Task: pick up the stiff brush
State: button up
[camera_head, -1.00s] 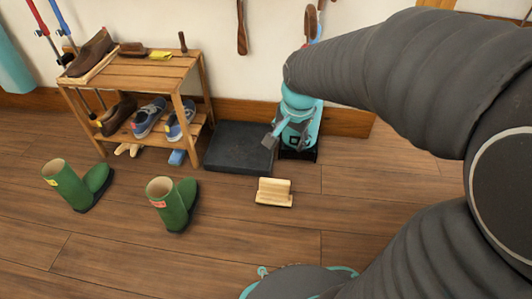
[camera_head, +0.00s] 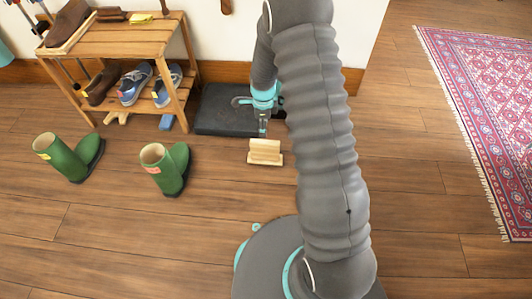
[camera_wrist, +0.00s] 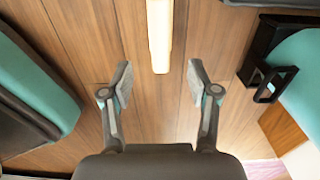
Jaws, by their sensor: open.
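A pale wooden block (camera_head: 265,151), with an upright part on a flat base, stands on the floor in front of the dark mat. It also shows in the wrist view (camera_wrist: 160,35), at top centre beyond my fingertips. I cannot tell whether it is the stiff brush; no bristles show. A small brown brush-like piece (camera_head: 112,14) lies on top of the shoe rack. My gripper (camera_head: 263,129) points down just behind the pale block. In the wrist view my gripper (camera_wrist: 159,80) is open, with nothing between its fingers.
The wooden shoe rack (camera_head: 130,45) holds several shoes at the left. Two green boots, one (camera_head: 68,158) left of the other (camera_head: 165,168), stand on the floor. A dark mat (camera_head: 226,110) lies by the wall. A patterned rug (camera_head: 485,100) lies right; floor between is clear.

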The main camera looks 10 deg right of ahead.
aim_at(267, 143)
notch_tip(267, 143, down, 9)
jog(key=shift+b, duration=0.55)
jog(key=shift+s+d+f+b, duration=0.1)
jog(key=shift+d+f+b, duration=0.1)
jog(key=shift+f, duration=1.15)
jog(key=shift+d+f+b, duration=0.1)
jog(key=shift+f+b, duration=0.1)
jog(key=shift+f, duration=1.1)
jog(key=shift+a, duration=0.1)
grip_shut()
jog(key=shift+r, duration=0.55)
jog(key=r, duration=0.2)
jog(key=r+p, duration=0.1)
jog(key=r, duration=0.1)
jog(key=shift+s+d, duration=0.25)
jog(key=shift+s, duration=0.1)
jog(key=s+d+r+p, duration=0.1)
jog(key=s+d+r, duration=0.4)
jog(key=s, duration=0.4)
jog(key=shift+s+r, duration=0.3)
jog(key=shift+r, duration=0.2)
